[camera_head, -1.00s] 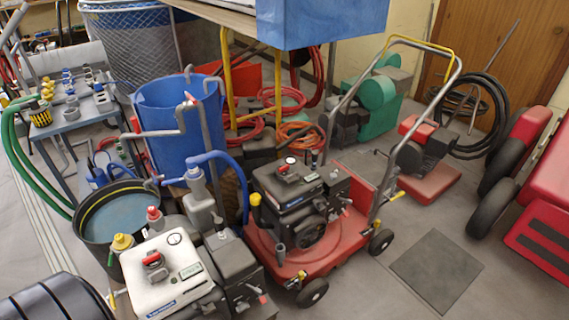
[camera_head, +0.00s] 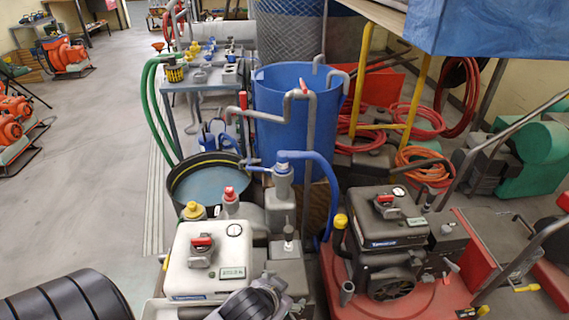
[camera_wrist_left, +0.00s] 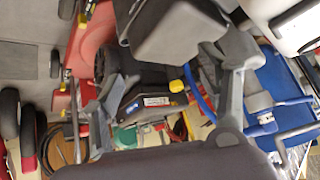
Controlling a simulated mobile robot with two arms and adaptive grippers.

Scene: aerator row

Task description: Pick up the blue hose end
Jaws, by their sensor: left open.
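A blue hose (camera_head: 328,180) arches from the blue collar on the grey pump fitting (camera_head: 283,190) and drops to the right, behind the white-topped pump unit (camera_head: 205,262). Its lower end is hard to make out between that unit and the black engine (camera_head: 385,235). The hose also shows in the left wrist view (camera_wrist_left: 196,95), near the right finger. My left gripper (camera_wrist_left: 172,88) is open, with nothing visibly held between its fingers. A grey and black part, apparently of my left arm, shows at the bottom of the head view. My right gripper is not in view.
A black tub (camera_head: 180,200) of water and a blue barrel (camera_head: 265,125) stand behind the pump unit. The engine sits on a red cart (camera_head: 450,285) with a raised handle. A blue box (camera_head: 490,35) overhangs at upper right. Open floor (camera_head: 90,150) lies left.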

